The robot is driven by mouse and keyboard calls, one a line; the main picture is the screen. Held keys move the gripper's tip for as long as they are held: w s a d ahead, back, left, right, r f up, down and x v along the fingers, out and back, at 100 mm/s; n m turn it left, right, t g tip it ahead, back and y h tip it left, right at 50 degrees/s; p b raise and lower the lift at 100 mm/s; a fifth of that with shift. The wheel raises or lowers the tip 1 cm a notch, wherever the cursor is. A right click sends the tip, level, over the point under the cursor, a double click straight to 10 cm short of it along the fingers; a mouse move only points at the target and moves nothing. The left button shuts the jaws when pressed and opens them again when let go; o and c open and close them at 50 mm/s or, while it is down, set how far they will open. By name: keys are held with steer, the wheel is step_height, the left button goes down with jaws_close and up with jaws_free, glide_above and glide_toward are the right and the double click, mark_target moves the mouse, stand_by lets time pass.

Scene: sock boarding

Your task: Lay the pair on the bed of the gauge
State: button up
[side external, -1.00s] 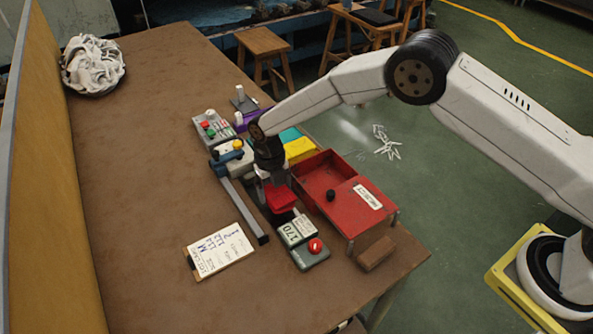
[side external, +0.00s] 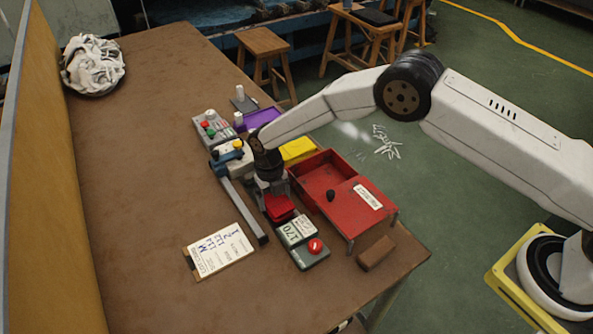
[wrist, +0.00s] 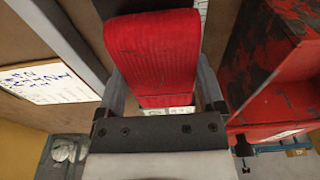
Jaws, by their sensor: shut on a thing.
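My gripper (side external: 272,187) points down over the middle of the table and is shut on a folded red pair of socks (side external: 279,208). In the wrist view the red pair (wrist: 152,55) fills the space between the two fingers of my gripper (wrist: 162,88). The gauge has a long grey rail (side external: 243,210) just left of the pair and a grey box with a 170 display (side external: 297,232) just in front of it. The bed under the pair is mostly hidden, so I cannot tell whether the pair touches it.
A red open tray (side external: 322,178) stands close to the right of my gripper. A clipboard (side external: 220,251) lies left of the rail. A button box (side external: 212,128) and yellow (side external: 299,150) and purple (side external: 262,117) pieces lie behind.

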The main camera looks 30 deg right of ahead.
steer(key=shift+f, duration=0.1)
steer(key=o, duration=1)
steer(key=r, duration=0.4)
steer(key=w+r, duration=0.1)
steer(key=r, duration=0.7)
steer(key=shift+w+r, duration=0.15)
steer(key=shift+w, duration=0.1)
steer(key=shift+d, duration=0.1)
